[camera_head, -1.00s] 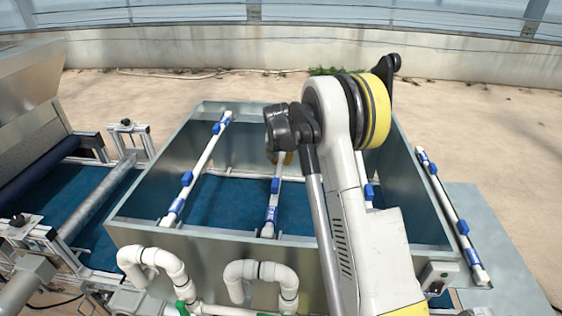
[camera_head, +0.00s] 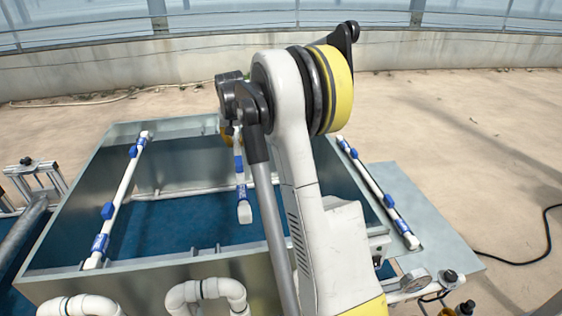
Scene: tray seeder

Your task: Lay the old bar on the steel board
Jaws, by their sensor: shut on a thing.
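A white bar with blue fittings (camera_head: 240,178) hangs from my gripper (camera_head: 229,132) over the blue inside of the open grey tank. My gripper is shut on its far end and is mostly hidden behind my own arm. The bar's near end stands clear of the tank's near wall. The grey steel board (camera_head: 432,232) lies to the right of the tank. Another white and blue bar (camera_head: 376,190) lies along the board's left side, close to the tank's right wall.
A similar bar (camera_head: 118,198) spans the left part of the tank (camera_head: 75,190). White pipes (camera_head: 205,290) stand at its near wall. A gauge (camera_head: 415,280) and a black knob stand below the board. My arm hides the tank's right part. The board's right half is bare.

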